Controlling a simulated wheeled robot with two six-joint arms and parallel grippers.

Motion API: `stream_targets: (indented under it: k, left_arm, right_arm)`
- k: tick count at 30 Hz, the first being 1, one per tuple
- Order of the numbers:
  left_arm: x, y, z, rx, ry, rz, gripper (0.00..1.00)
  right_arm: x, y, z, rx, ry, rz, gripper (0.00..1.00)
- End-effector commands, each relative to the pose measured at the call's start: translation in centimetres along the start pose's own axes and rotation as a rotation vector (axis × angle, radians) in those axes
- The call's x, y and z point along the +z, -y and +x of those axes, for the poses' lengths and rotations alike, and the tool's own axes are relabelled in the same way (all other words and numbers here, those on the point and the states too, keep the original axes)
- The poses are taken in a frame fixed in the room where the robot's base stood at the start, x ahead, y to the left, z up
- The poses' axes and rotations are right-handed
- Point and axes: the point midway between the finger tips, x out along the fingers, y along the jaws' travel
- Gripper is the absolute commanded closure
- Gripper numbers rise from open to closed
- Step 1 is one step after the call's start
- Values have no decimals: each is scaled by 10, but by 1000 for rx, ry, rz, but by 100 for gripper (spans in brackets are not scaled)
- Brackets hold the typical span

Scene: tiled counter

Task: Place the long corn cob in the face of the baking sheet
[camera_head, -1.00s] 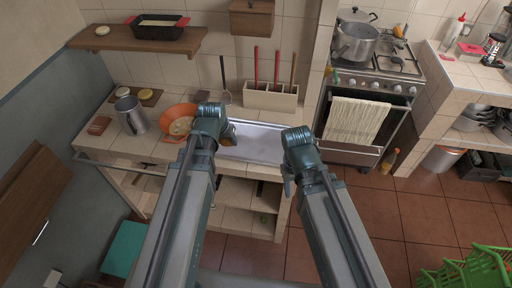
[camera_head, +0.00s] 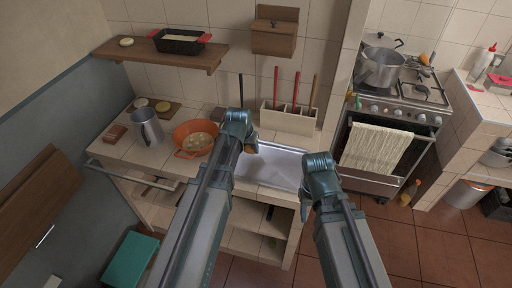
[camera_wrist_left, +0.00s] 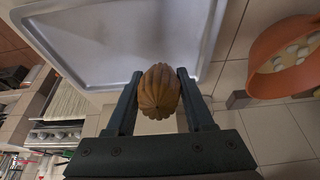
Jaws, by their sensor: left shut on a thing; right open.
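My left gripper (camera_head: 249,148) is shut on a brown, ridged, rounded thing, which I take to be the corn cob (camera_wrist_left: 159,91). In the left wrist view it sits between the two fingers, seen so that its full length does not show. The grey baking sheet (camera_head: 272,170) lies on the tiled counter. It also shows in the left wrist view (camera_wrist_left: 100,35), beyond the fingertips. The held cob is over the sheet's near-left part in the head view; its height above it is hard to tell. My right gripper (camera_head: 306,203) is open, at the sheet's right front corner.
An orange bowl (camera_head: 188,153) with pale pieces stands left of the sheet. A metal mug (camera_head: 147,128) stands further left. A utensil holder (camera_head: 288,121) stands behind the sheet. A stove (camera_head: 398,110) with a pot (camera_head: 379,69) is to the right. A shelf (camera_head: 160,52) hangs at upper left.

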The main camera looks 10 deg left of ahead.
Motion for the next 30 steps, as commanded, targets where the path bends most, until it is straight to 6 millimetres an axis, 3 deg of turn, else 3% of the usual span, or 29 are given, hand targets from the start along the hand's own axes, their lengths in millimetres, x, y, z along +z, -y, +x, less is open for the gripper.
stream_targets:
  k: [10,15,21,30]
  left_arm:
    - [-14,2,8,0,0,0,100]
    - [-29,6,22,0,0,-1,100]
    - [-12,7,48,0,0,-1,100]
    - [-13,8,47,0,0,0,100]
  right_arm:
    - [0,0,2,0,0,0,50]
    - [-1,1,9,0,0,0,50]
    - [-2,4,40,0,0,0,50]
    - [-2,4,38,0,0,0,50]
